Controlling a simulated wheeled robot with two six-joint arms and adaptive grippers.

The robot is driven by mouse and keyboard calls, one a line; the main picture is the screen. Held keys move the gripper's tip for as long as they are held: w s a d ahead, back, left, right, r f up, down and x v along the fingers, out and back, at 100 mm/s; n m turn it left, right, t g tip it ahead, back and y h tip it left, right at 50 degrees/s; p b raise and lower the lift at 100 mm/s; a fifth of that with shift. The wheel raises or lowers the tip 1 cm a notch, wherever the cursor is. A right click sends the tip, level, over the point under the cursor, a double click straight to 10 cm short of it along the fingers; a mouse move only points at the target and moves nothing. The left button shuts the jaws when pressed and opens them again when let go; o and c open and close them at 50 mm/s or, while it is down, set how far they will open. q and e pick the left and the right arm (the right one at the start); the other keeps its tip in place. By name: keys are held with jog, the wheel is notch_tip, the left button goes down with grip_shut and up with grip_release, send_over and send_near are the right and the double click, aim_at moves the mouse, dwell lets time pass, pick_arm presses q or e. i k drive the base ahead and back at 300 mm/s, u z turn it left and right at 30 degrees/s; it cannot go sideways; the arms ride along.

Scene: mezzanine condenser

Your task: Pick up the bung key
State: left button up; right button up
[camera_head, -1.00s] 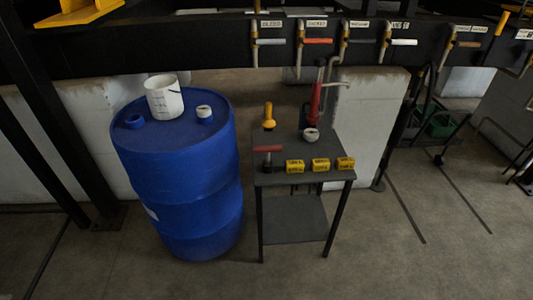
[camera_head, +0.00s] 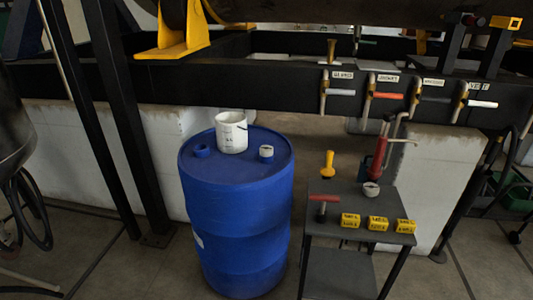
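A T-shaped tool with a red crossbar handle and a dark shaft, which looks like the bung key (camera_head: 322,201), stands at the left front of a small dark metal table (camera_head: 352,228). The table stands just right of a blue drum (camera_head: 238,215). Neither of my grippers shows in the head view, so their state is hidden.
A white bucket (camera_head: 231,133) and a small white-topped cap (camera_head: 266,153) are on the drum. The table also holds yellow blocks (camera_head: 378,223), a yellow tool (camera_head: 329,163) and a red hand pump (camera_head: 380,154). Labelled valves (camera_head: 373,97) line the dark beam behind.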

aim_at(324, 198)
jog(key=z, duration=2.1)
jog(key=i, duration=1.15)
jog(key=u, duration=3)
